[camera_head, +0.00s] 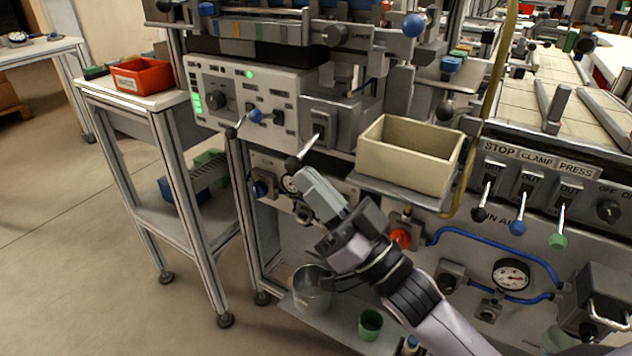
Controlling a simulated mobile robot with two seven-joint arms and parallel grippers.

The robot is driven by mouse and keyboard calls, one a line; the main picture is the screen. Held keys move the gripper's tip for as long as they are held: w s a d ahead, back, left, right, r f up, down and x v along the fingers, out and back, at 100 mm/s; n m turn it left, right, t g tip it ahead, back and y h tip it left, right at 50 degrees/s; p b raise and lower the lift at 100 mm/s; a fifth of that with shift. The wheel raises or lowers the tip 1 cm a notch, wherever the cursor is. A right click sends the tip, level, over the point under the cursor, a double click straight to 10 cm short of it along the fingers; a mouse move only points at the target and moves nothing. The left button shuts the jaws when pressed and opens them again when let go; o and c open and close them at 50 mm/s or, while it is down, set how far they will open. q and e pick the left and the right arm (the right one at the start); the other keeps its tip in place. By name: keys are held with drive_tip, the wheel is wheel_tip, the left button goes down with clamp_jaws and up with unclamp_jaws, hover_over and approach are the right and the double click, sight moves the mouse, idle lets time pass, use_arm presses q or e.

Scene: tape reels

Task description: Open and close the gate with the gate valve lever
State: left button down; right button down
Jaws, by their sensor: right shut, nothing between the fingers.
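My right gripper (308,182) is shut and empty, its arm coming in from the lower right. Its fingertips are just below the black knob (292,164) of a silver lever (308,147); whether they touch is unclear. This lever slopes down to the left from a grey box (345,118) on the machine front. A shorter lever with a blue knob (255,115) and another black knob (231,132) are on the panel to its left. The labels are too small to read, so I cannot tell which one is the gate valve lever. My left gripper is out of view.
A beige bin (410,150) stands right of the lever. A metal bucket (311,288) and a green cup (370,323) sit on the low shelf. Levers marked STOP, CLAMP, PRESS (520,200) are at right.

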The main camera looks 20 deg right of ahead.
drive_tip(key=s+d+f+m+t+h+p, duration=0.1)
drive_tip(key=s+m+h+p, duration=0.3)
drive_tip(key=s+m+p, duration=0.1)
drive_tip(key=shift+s+d+m+t, duration=0.3)
drive_tip(key=shift+s+m, duration=0.35)
drive_tip(key=shift+m, duration=0.15)
drive_tip(key=shift+a, duration=0.1)
idle(0.7)
